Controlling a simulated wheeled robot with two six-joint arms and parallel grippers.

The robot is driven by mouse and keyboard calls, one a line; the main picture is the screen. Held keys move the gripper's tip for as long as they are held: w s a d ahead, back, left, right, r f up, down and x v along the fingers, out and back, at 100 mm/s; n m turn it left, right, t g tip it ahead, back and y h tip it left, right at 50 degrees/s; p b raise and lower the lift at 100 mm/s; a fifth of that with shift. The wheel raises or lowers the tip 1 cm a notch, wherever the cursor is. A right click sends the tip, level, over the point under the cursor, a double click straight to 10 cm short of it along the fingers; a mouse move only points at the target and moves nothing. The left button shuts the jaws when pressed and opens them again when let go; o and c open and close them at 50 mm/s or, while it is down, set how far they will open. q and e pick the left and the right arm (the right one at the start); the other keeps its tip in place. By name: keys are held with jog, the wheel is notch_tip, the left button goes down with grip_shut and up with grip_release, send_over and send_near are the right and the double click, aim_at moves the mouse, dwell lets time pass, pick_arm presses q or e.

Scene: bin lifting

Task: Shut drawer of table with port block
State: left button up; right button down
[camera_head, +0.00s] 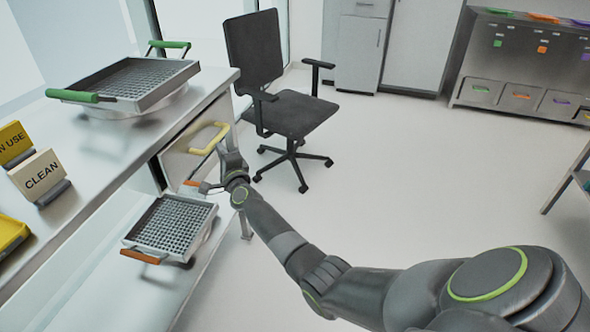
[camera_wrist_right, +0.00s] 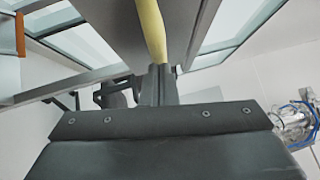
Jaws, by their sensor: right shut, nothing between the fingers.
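The drawer (camera_head: 182,160) is a pale front under the table top (camera_head: 110,150), with a yellow bar handle (camera_head: 207,138). I cannot tell how far the drawer is open. My right gripper (camera_head: 224,146) is beside the right end of the handle, with its fingers shut and empty. In the right wrist view the yellow handle (camera_wrist_right: 152,30) runs down to the shut fingertips (camera_wrist_right: 159,72); I cannot tell whether they touch. I cannot make out which thing is the port block. My left gripper is not in view.
A grid basket with green handles (camera_head: 125,82) stands on the table. Another with orange handles (camera_head: 172,226) sits on the lower shelf. A "CLEAN" sign (camera_head: 40,174) stands at the left. A black office chair (camera_head: 290,112) is behind the gripper. The floor to the right is clear.

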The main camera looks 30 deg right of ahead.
jog(key=shift+w+a+r+b, duration=0.25)
jog(key=shift+w+a+b, duration=0.05)
jog(key=shift+w+a, duration=0.45)
